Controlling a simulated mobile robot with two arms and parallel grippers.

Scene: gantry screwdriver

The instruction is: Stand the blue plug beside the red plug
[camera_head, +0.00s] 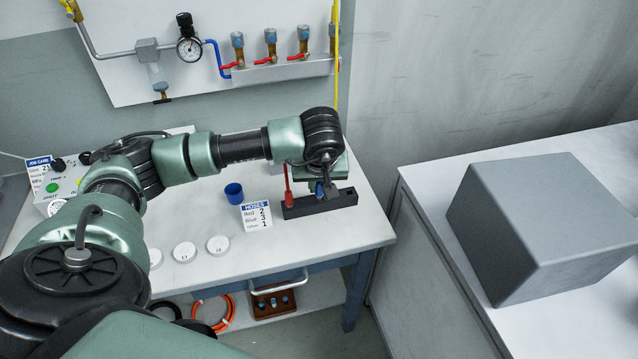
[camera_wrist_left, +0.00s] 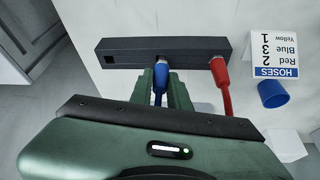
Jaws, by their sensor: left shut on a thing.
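The red plug (camera_head: 289,190) stands upright at the left end of a dark block (camera_head: 342,199) on the white table. In the left wrist view the red plug (camera_wrist_left: 220,74) is at the block's right end, with a red hose. My left gripper (camera_wrist_left: 160,82) is shut on the blue plug (camera_wrist_left: 159,68), whose blue hose runs back between the fingers. The blue plug (camera_head: 319,190) is over the middle of the block, beside the red one; its lower end meets the block (camera_wrist_left: 190,46), but I cannot tell how deep it sits. My right gripper is not in view.
An empty square hole shows at the block's far end in the wrist view. A HOSES card (camera_head: 257,216) and a blue cup (camera_head: 234,193) stand near the block. White discs (camera_head: 218,245) lie in front. A grey box (camera_head: 545,220) sits on the right counter.

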